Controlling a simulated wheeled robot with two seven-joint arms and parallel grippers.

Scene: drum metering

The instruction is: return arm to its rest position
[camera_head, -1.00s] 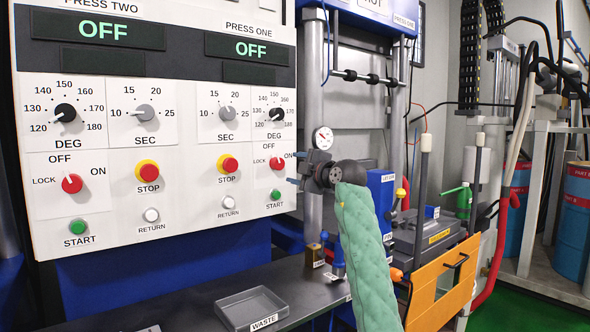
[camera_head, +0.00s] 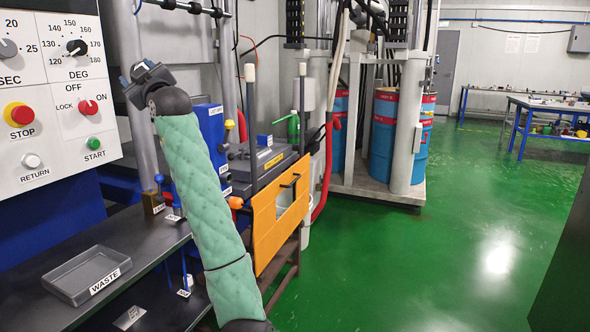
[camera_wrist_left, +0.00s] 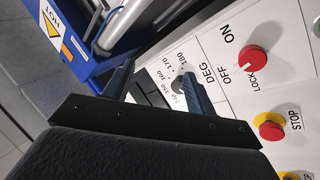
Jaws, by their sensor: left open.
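My left arm wears a green quilted sleeve (camera_head: 195,180) and reaches up from the bottom of the head view. My left gripper (camera_head: 135,76) is at the top of it, just right of the press control panel (camera_head: 50,140). In the left wrist view the gripper (camera_wrist_left: 157,82) has two blue fingers spread apart with nothing between them. The panel's DEG dial and red LOCK/OFF/ON knob (camera_wrist_left: 252,61) show beyond the fingers. Whether a finger touches the panel cannot be told. My right gripper is not in view.
A grey WASTE tray (camera_head: 85,275) sits on the dark bench below the panel. An orange panel (camera_head: 280,215) and a dark machine bed stand right of my arm. Blue-and-red drums (camera_head: 385,135) stand behind. The green floor (camera_head: 470,240) at right is open.

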